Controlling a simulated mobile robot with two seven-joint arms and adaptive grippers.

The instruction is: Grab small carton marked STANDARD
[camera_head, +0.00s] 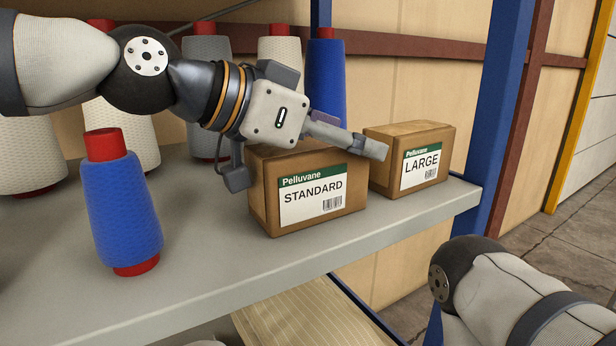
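The small carton marked STANDARD (312,198) is a brown box with a green and white label. It stands upright on the grey shelf, near its front edge. My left gripper (308,164) is over the carton's top, with its fingers spread wide. One finger hangs by the carton's left side; the other reaches out to the right above the top, towards the LARGE carton. The gripper hides much of the carton's top. I cannot tell whether either finger touches it. My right gripper is out of view; only part of my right arm shows at the lower right.
A carton marked LARGE (420,165) stands close on the right. A blue thread cone (121,210) stands at the left front of the shelf (215,268), with several grey, cream and blue cones behind. A blue post (498,110) rises at the shelf's right end.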

